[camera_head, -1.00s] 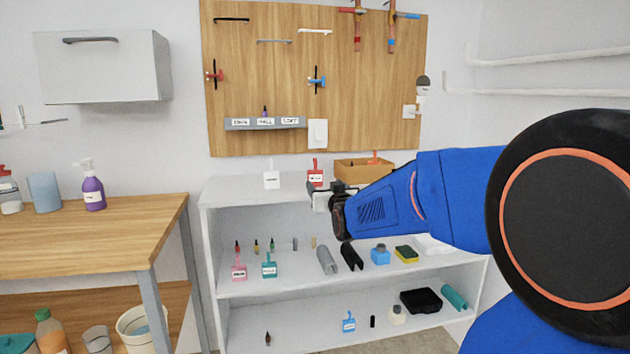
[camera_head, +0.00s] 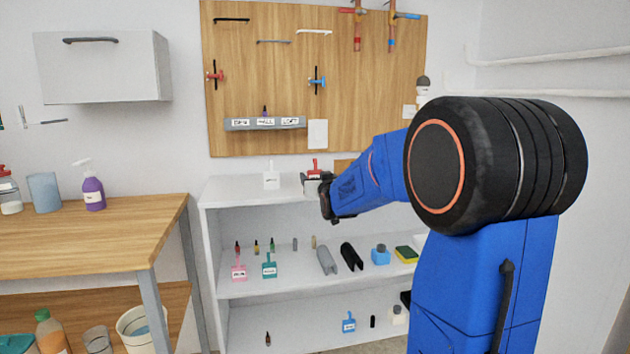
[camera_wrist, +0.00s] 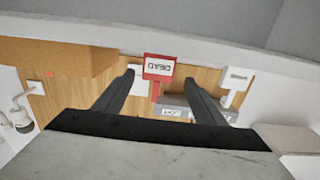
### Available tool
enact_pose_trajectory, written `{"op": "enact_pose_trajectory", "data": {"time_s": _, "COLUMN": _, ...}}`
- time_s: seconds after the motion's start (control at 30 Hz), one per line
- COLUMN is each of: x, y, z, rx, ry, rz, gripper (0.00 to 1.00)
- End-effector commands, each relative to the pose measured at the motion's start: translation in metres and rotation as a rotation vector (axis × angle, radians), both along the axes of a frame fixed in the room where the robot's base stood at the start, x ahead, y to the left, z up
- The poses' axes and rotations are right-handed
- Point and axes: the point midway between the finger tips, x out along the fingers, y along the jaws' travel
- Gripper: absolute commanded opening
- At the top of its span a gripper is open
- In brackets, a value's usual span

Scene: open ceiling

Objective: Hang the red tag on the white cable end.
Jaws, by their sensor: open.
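The red tag (camera_head: 313,169) stands on top of the grey-white shelf unit, its lower part hidden behind my gripper (camera_head: 317,185). In the wrist view the red tag (camera_wrist: 160,66) has a white label and lies ahead, between the lines of the two fingers. My gripper (camera_wrist: 158,80) is open and empty; whether a finger touches the tag I cannot tell. I cannot surely identify the white cable end. A thin white bar (camera_head: 314,31) is on the wooden board, and thin pale and dark stubs (camera_head: 42,122) stick out at the left wall.
A white tag (camera_head: 271,179) stands left of the red one, and shows in the wrist view (camera_wrist: 237,78). A wooden box (camera_head: 343,168) is close on the right, partly behind my arm. The wooden board (camera_head: 260,90) rises behind. Several small items fill the lower shelves (camera_head: 295,285).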

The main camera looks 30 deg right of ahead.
Motion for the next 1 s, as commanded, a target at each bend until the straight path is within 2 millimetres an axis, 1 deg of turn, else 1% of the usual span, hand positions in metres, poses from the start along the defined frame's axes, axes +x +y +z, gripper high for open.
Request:
{"op": "enact_pose_trajectory", "data": {"time_s": 0.27, "x": 0.028, "y": -0.012, "z": -0.006, "rx": 0.000, "ry": 0.002, "rz": 0.000, "gripper": 0.64}}
{"op": "enact_pose_trajectory", "data": {"time_s": 0.4, "x": 0.043, "y": -0.016, "z": -0.005, "rx": -0.001, "ry": 0.001, "rz": 0.000, "gripper": 0.64}}
{"op": "enact_pose_trajectory", "data": {"time_s": 0.5, "x": 0.046, "y": -0.017, "z": -0.004, "rx": 0.000, "ry": 0.000, "rz": 0.000, "gripper": 0.64}}
{"op": "enact_pose_trajectory", "data": {"time_s": 0.67, "x": 0.046, "y": -0.017, "z": -0.005, "rx": 0.000, "ry": 0.000, "rz": 0.000, "gripper": 0.64}}
{"op": "enact_pose_trajectory", "data": {"time_s": 0.77, "x": 0.046, "y": -0.017, "z": -0.005, "rx": 0.000, "ry": 0.000, "rz": 0.000, "gripper": 0.43}}
{"op": "enact_pose_trajectory", "data": {"time_s": 0.8, "x": 0.046, "y": -0.017, "z": -0.005, "rx": 0.000, "ry": 0.000, "rz": 0.000, "gripper": 0.33}}
{"op": "enact_pose_trajectory", "data": {"time_s": 0.87, "x": 0.046, "y": -0.017, "z": -0.005, "rx": 0.000, "ry": 0.000, "rz": 0.000, "gripper": 0.20}}
{"op": "enact_pose_trajectory", "data": {"time_s": 0.93, "x": 0.046, "y": -0.017, "z": -0.005, "rx": 0.000, "ry": 0.000, "rz": 0.000, "gripper": 0.20}}
{"op": "enact_pose_trajectory", "data": {"time_s": 0.97, "x": 0.046, "y": -0.017, "z": -0.005, "rx": 0.000, "ry": 0.000, "rz": 0.000, "gripper": 0.16}}
{"op": "enact_pose_trajectory", "data": {"time_s": 1.0, "x": 0.046, "y": -0.017, "z": -0.005, "rx": 0.000, "ry": 0.000, "rz": 0.000, "gripper": 0.16}}
